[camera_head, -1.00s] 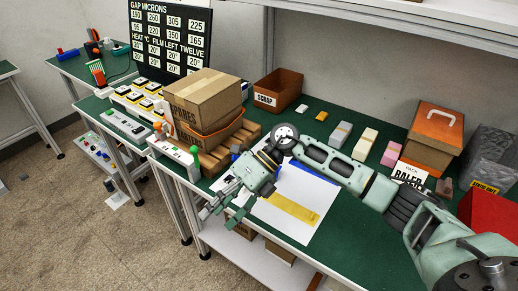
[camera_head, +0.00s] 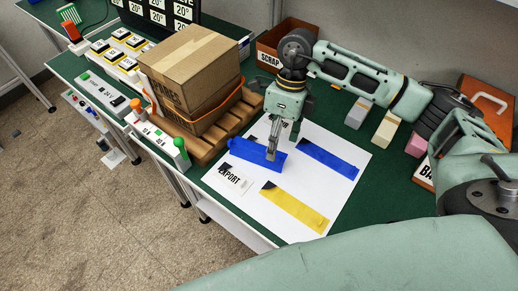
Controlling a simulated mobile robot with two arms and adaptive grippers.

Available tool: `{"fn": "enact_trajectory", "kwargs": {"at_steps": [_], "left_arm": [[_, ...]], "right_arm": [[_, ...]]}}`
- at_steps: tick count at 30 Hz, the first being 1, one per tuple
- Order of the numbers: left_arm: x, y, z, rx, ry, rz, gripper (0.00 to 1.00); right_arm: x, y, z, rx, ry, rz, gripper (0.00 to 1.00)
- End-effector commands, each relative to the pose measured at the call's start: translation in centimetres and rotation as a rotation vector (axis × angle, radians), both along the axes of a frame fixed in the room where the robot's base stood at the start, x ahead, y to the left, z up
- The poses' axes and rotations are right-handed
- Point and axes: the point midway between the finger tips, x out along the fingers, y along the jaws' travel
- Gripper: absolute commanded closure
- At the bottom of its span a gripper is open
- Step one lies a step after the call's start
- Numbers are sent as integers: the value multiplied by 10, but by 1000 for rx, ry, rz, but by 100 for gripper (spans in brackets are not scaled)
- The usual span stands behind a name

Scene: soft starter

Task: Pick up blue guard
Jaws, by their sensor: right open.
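The blue guard (camera_head: 248,152) is a blue block with a rounded knob at its left end. It lies at the left edge of a white sheet (camera_head: 290,178) on the green bench. My right gripper (camera_head: 272,154) points down over the guard's right part, with its fingers open and their tips at the block. The fingers hide a little of the guard, and I cannot tell whether they touch it. My left gripper is not in view.
A flat blue strip (camera_head: 328,158) and a yellow strip (camera_head: 296,207) lie on the sheet. A cardboard box (camera_head: 190,70) stands left, a scrap bin (camera_head: 268,58) behind, and small blocks right.

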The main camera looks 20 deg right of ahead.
Motion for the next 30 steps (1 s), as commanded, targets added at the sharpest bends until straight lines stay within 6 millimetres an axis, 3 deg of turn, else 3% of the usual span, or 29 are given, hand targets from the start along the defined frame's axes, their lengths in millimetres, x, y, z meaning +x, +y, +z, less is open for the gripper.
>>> {"fn": "enact_trajectory", "kwargs": {"at_steps": [3, 7, 12, 16, 30], "left_arm": [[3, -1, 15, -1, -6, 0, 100], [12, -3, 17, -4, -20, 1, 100], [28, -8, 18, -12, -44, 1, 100], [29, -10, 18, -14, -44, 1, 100], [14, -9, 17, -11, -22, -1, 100]], "right_arm": [[-3, 4, -16, 0, 6, -1, 30], [-5, 7, -32, 1, 3, 1, 30], [-6, 8, -37, 1, 0, 0, 30], [-6, 8, -37, 1, 0, 0, 31], [-6, 8, -36, 1, 0, 0, 72]]}}
